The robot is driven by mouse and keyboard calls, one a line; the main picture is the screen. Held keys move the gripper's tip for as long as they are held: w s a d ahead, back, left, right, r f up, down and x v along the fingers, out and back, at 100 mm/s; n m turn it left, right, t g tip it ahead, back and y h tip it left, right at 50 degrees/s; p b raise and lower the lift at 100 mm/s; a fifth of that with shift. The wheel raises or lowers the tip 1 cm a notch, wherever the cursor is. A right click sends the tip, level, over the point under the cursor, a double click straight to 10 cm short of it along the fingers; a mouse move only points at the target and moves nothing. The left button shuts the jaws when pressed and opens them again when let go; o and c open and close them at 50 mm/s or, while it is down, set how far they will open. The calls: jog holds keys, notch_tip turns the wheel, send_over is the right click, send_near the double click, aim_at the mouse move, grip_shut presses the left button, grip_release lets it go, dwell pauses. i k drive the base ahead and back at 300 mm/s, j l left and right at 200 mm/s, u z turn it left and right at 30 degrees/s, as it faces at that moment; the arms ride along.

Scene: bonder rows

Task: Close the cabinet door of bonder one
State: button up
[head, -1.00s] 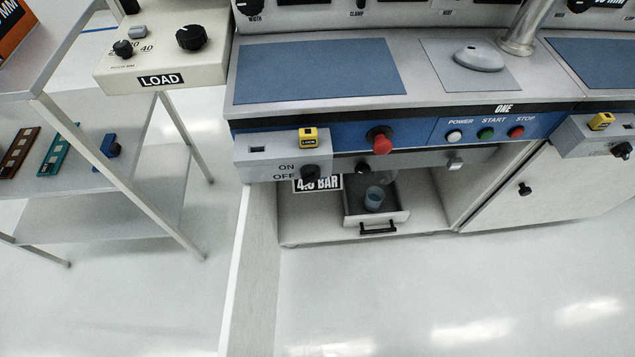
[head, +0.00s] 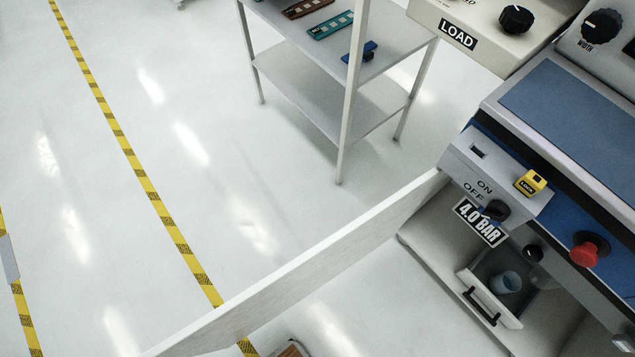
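The cabinet door (head: 330,262) of bonder one stands wide open in the head view. It is a pale panel reaching from the cabinet's left side out towards the lower left. The open cabinet (head: 424,232) shows below the blue front of the bonder. Inside it a small drawer (head: 512,318) with a black handle is pulled out, with a blue cup (head: 506,282) in it.
A grey shelf rack (head: 330,95) with several coloured strips stands behind the door. A yellow lock block (head: 531,182) and a red button (head: 588,250) stick out from the bonder's front. A brown-edged object (head: 291,349) shows at the bottom edge. The floor at left is clear.

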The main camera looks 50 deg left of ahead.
aim_at(236, 319)
jog(key=k+j, duration=0.15)
jog(key=k, duration=0.2)
jog(key=k+j, duration=0.2)
jog(key=k, duration=0.15)
jog(key=k+j, duration=0.1)
jog(key=j, duration=0.45)
jog(key=k+j, duration=0.1)
jog(key=j, duration=0.45)
jog(key=i+j, duration=0.1)
jog(key=j, duration=0.3)
jog(key=k+j+u, duration=0.1)
jog(key=j+u, duration=0.15)
jog(key=j, duration=0.4)
jog(key=k+j+u, duration=0.2)
jog(key=j, duration=0.45)
jog(key=i, duration=0.1)
